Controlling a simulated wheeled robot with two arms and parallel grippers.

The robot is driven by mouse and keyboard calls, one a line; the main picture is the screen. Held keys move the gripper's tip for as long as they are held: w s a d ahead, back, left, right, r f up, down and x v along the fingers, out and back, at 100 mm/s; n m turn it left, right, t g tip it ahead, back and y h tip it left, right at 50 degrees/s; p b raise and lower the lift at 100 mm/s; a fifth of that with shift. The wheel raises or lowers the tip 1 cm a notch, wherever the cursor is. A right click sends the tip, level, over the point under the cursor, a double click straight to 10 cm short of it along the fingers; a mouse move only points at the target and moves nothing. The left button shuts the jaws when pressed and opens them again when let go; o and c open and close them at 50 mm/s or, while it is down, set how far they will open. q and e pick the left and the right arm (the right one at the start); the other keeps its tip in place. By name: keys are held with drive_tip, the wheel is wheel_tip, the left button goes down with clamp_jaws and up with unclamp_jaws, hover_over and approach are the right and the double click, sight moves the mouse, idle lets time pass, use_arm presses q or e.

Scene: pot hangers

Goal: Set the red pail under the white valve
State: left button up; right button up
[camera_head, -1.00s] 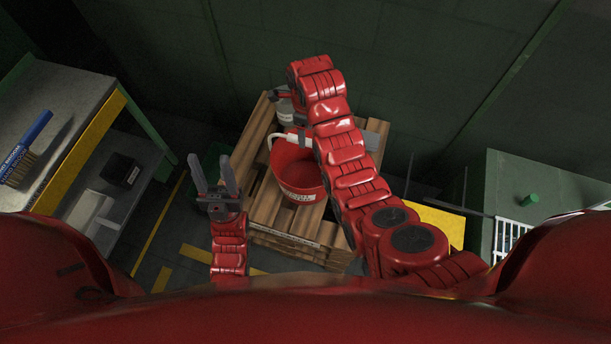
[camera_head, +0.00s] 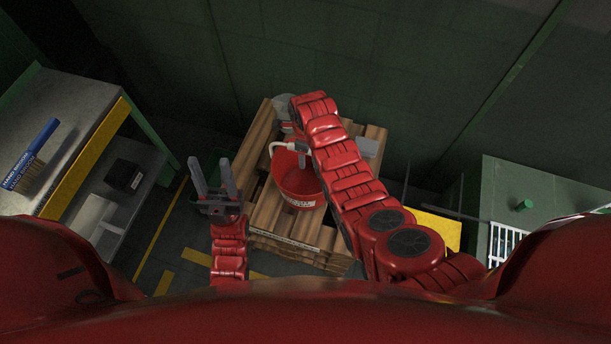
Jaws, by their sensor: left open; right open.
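The red pail (camera_head: 298,187) stands on a wooden pallet stack (camera_head: 265,215), its mouth facing up and a pale label on its near side. A white curved piece (camera_head: 276,149), perhaps its handle, arches at the rim. My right arm reaches over the pail's right side and hides part of it. My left gripper (camera_head: 214,178) is open and empty, left of the pallets. I cannot make out the white valve for certain.
A grey shelf unit (camera_head: 75,105) with a brush (camera_head: 30,158) is at the left. A green cabinet (camera_head: 545,185) stands at the right. A dark wall closes the back.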

drive_tip(key=shift+f, duration=0.3)
idle(0.5)
clamp_jaws()
idle(1.3)
